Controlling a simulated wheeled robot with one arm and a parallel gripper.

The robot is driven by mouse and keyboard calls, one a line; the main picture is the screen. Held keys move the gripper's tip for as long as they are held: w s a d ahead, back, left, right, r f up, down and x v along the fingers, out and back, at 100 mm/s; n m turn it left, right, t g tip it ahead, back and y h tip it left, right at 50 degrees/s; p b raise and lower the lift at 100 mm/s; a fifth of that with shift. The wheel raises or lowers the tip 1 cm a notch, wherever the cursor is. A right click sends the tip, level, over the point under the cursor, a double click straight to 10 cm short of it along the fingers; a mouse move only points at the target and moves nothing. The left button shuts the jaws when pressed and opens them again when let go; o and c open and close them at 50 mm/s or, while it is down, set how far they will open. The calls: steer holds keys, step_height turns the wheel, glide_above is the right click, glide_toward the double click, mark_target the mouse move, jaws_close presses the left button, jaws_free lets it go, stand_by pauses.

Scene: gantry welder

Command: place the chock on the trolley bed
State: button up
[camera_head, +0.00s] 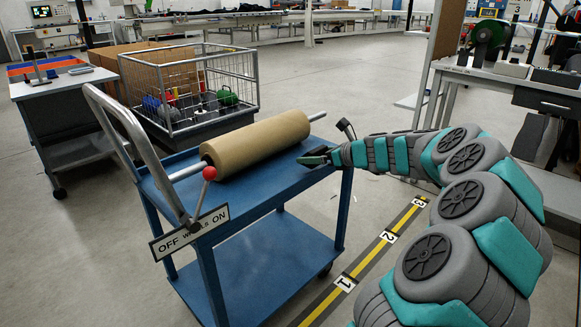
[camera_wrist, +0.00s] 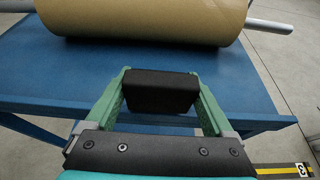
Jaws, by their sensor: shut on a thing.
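The chock (camera_wrist: 160,92) is a black block. In the wrist view it sits between the two green fingers of my gripper (camera_wrist: 160,76), which is shut on it. In the head view my gripper (camera_head: 318,157) is at the right edge of the blue trolley bed (camera_head: 285,172), with the chock small and dark at its tips. The wrist view shows the blue bed (camera_wrist: 60,75) beneath and ahead of the chock. I cannot tell whether the chock touches the bed. A large tan roll (camera_head: 256,145) on a metal bar lies across the bed, beyond the chock and apart from it.
A workbench (camera_head: 500,80) stands at right.

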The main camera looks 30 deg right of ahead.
mark_target(294, 175)
steer(key=w+a, duration=0.2)
steer(key=a, duration=0.1)
steer(key=w+a, duration=0.1)
steer(key=a, duration=0.1)
steer(key=shift+f, duration=0.35)
steer(key=shift+f+b, duration=0.3)
steer(key=shift+f, duration=1.35)
steer(key=shift+f, duration=0.15)
steer(key=o, duration=1.6)
steer(key=shift+c, duration=0.2)
steer(key=shift+s+r, duration=0.15)
steer(key=shift+r, duration=0.05)
steer(key=v, duration=1.1)
steer(key=shift+s+r, duration=0.2)
steer(key=shift+s, duration=0.05)
